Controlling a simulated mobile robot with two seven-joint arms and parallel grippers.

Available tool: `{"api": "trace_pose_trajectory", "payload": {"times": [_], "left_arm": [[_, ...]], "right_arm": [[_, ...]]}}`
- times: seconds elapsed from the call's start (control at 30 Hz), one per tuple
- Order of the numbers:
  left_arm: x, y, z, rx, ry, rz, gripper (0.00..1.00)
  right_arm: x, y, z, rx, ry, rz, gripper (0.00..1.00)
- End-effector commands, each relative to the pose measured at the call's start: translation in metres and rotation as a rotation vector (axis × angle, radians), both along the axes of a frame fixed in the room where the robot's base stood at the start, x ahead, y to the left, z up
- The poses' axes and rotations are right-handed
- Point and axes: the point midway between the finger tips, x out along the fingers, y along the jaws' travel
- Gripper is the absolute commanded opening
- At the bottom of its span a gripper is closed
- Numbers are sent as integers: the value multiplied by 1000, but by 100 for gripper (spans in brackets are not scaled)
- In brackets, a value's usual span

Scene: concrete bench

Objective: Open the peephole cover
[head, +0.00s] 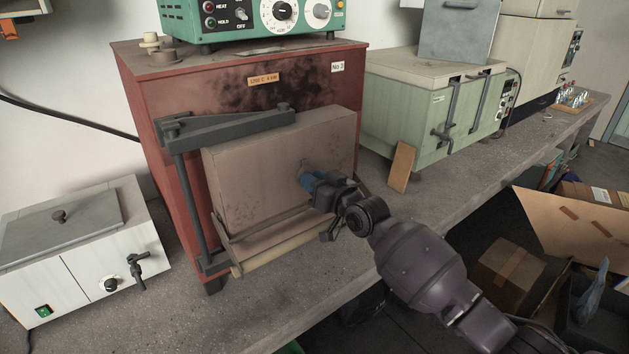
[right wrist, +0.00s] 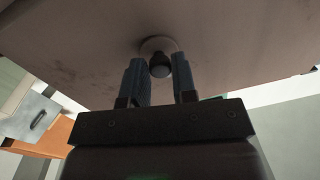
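The red kiln (head: 155,95) stands on the bench with its pinkish-brown door block (head: 250,165) at the front. In the right wrist view, the peephole cover (right wrist: 158,44) is a small round disc on the door face, with a dark knob (right wrist: 159,66) sticking out of it. My right gripper (head: 312,183) is at the door face, and its blue fingers hide most of the cover in the head view. In the right wrist view, the gripper (right wrist: 159,72) is open, one finger on each side of the knob, with gaps visible between. My left gripper is not in view.
A dark hinge arm and rod (head: 190,205) run along the door's left side. A green control box (head: 255,18) sits on the kiln. A white bath (head: 85,245) stands left, a green oven (head: 435,115) right. A small tan board (head: 402,167) leans near my right arm.

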Motion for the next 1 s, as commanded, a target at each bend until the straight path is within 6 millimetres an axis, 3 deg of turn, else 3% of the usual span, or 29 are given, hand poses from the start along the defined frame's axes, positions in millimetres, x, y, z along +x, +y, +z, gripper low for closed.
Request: {"api": "trace_pose_trajectory", "payload": {"times": [0.03, 0.17, 0.57, 1.0], "left_arm": [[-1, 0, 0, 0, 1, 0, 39], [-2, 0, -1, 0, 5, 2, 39], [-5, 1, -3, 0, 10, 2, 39], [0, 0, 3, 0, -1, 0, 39]], "right_arm": [[0, 0, 0, 0, 0, 0, 18], [0, 0, 0, 0, 0, 0, 0], [2, -3, 0, -70, -50, 0, 0], [8, -11, 5, -367, -268, 0, 0]]}}
